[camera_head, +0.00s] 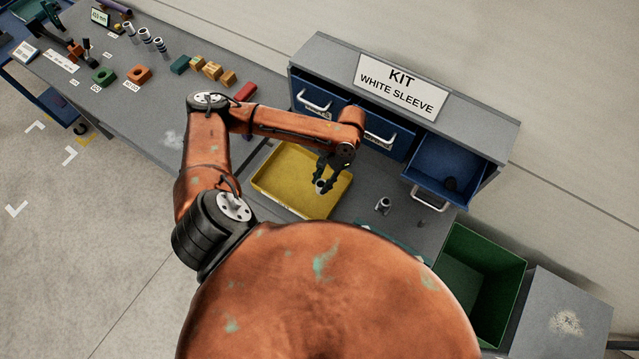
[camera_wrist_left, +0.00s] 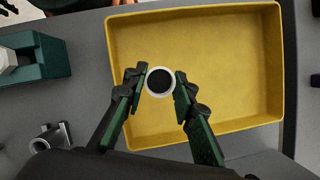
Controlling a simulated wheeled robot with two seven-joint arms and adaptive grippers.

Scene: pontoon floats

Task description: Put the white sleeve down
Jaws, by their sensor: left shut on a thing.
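The white sleeve (camera_wrist_left: 160,81) is a short round ring with a dark bore, seen end-on in the left wrist view. My left gripper (camera_wrist_left: 158,88) is shut on it, one finger on each side. In the head view my left gripper (camera_head: 322,180) holds the sleeve (camera_head: 320,186) over the yellow tray (camera_head: 279,203). The tray's rim also shows around it in the left wrist view (camera_wrist_left: 279,60). I cannot tell whether the sleeve touches the tray floor. The rest of the tray looks empty. My right gripper is not in view.
A grey metal part (camera_head: 383,205) stands on the bench right of the tray. A drawer cabinet (camera_head: 405,88) with a "KIT WHITE SLEEVE" sign stands behind, its right blue drawer (camera_head: 447,165) open. A green bin (camera_head: 483,281) is at right. Coloured blocks (camera_head: 210,70) lie at far left.

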